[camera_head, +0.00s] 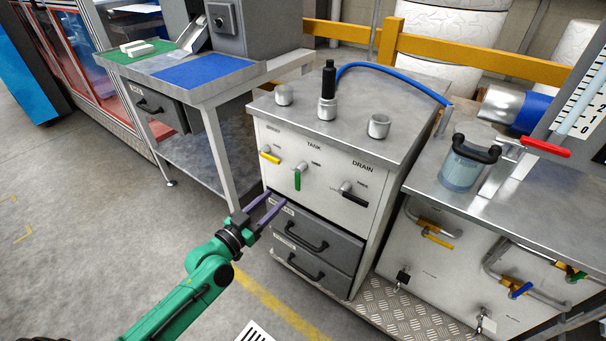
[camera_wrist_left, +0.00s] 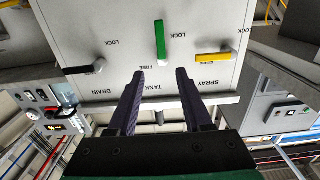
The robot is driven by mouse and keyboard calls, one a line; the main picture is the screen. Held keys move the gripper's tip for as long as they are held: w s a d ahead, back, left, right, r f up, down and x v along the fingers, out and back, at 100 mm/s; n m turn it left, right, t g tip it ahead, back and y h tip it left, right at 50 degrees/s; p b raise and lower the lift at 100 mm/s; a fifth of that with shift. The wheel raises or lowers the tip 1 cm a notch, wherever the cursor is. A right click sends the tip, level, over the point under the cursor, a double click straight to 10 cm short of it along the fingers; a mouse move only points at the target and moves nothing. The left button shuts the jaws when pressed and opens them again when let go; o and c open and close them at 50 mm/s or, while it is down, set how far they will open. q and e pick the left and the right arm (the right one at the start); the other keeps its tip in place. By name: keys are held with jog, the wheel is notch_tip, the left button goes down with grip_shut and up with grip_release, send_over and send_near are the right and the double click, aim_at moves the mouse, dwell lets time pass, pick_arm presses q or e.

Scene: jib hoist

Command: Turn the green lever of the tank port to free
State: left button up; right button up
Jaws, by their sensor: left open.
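The green lever (camera_head: 298,181) is on the white front panel of the cabinet, below the word TANK, and hangs straight down from its pivot. The left wrist view shows the panel upside down. There the green lever (camera_wrist_left: 160,40) points up in the picture, with a LOCK mark beside its free end and a FREE mark beside its pivot. My left gripper (camera_head: 276,200) is open and empty, in front of the panel and below and left of the lever. In the wrist view its fingertips (camera_wrist_left: 160,74) are on either side of the pivot's line, apart from the green handle. My right gripper is not in view.
A yellow lever (camera_head: 270,158) for SPRAY and a black lever (camera_head: 354,198) for DRAIN flank the green one, both turned sideways. Grey drawers (camera_head: 318,238) with black handles lie below the panel. A bench with a blue mat (camera_head: 203,70) stands left. The floor in front is open.

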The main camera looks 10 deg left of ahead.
aim_at(296, 178)
pick_arm(q)
jog(key=x, duration=1.2)
jog(key=shift+w+a+f, duration=0.1)
jog(key=shift+a+f, duration=0.05)
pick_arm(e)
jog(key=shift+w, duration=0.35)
pick_arm(q)
jog(key=c, duration=0.3)
grip_shut()
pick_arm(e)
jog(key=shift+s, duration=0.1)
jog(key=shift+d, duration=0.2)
